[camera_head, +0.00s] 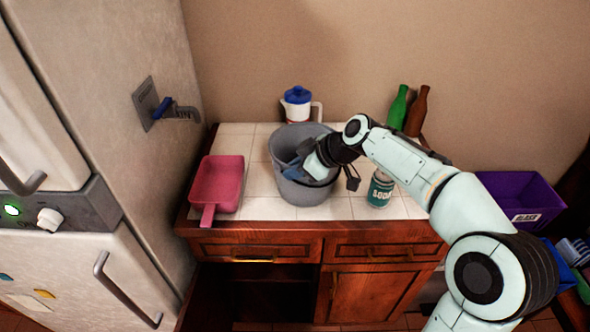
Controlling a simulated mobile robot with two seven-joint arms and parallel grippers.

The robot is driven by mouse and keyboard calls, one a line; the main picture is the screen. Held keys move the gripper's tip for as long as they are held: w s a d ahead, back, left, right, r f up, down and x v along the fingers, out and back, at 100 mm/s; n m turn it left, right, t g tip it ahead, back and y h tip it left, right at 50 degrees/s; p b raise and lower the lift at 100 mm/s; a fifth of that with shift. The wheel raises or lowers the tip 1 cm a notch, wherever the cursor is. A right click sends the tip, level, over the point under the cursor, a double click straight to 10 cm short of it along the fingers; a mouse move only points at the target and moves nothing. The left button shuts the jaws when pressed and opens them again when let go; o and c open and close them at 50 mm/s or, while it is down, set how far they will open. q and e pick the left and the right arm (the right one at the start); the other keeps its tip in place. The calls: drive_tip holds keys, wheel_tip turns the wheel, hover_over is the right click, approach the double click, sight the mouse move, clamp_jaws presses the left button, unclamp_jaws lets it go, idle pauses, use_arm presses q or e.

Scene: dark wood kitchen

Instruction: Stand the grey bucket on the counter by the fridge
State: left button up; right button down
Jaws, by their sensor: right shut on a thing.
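The grey bucket (290,196) is upright over the white-tiled counter (262,210), close to the fridge (60,110) on the left. It appears to rest on the tiles, though its base edge is only partly clear. My right arm comes in from the right, and my right gripper (298,168) is at the bucket's mouth, shut on the bucket. The wrist hides part of the rim, and the exact grip point is hard to see. My left gripper is out of view.
A pink dustpan (216,184) lies left of the bucket. A white jug with a blue lid (298,103) stands behind it. A purple crate (522,200) sits beyond the counter's right end.

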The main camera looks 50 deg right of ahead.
drive_tip(key=c, duration=1.5)
unclamp_jaws()
drive_tip(key=shift+f, duration=0.1)
drive_tip(key=o, duration=0.4)
drive_tip(key=shift+s+r, duration=0.2)
drive_tip(key=shift+r, duration=0.25)
drive_tip(key=p+v, duration=0.1)
drive_tip(key=v, duration=1)
drive_tip(key=shift+s+d, duration=0.1)
